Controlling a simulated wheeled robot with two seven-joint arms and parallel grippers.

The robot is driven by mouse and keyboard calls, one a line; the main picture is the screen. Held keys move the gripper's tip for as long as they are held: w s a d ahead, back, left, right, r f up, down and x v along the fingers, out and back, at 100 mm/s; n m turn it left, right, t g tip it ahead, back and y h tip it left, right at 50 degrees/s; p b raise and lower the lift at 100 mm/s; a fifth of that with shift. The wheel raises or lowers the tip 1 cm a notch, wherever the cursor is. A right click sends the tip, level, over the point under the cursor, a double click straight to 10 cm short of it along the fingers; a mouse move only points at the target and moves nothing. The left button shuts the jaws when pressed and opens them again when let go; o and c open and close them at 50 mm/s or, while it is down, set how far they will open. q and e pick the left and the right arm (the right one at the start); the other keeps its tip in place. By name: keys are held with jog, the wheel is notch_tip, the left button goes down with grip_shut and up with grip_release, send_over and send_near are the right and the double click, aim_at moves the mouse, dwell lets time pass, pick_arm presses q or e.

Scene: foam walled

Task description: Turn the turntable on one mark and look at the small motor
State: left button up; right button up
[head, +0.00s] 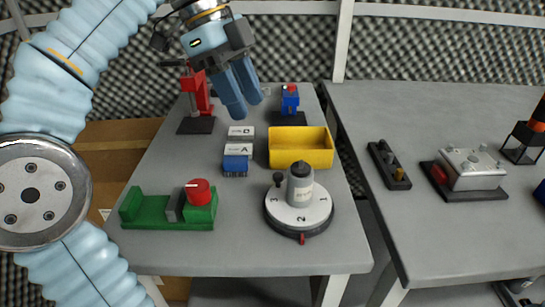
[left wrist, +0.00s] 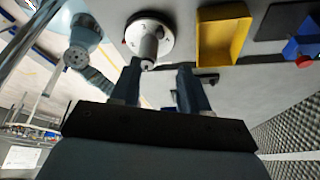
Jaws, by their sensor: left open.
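The turntable (head: 299,213) is a round white disc with numbers on a dark base, near the front of the left table. A red pointer (head: 302,239) sits at its front edge, near the number 2. The small motor (head: 300,186) is a grey cylinder with a label, upright on the disc. In the left wrist view the turntable (left wrist: 150,32) and motor (left wrist: 147,48) show at the top. My left gripper (head: 244,100) is open and empty, above the back half of the table, apart from the turntable. Its fingers (left wrist: 158,88) show in the left wrist view. My right gripper is not seen.
A yellow bin (head: 301,148) stands behind the turntable, a green fixture with a red knob (head: 199,191) to its left. Blocks labelled A and D, a blue block (head: 235,165), a red press (head: 196,100) and a blue device (head: 290,101) stand farther back. A second table (head: 430,120) is at right.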

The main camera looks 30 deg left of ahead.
aim_at(278, 174)
pick_arm(q)
jog(key=b+x, duration=0.1)
jog(key=x, duration=1.2)
jog(key=shift+f+b, duration=0.15)
jog(key=shift+b, duration=0.2)
grip_shut()
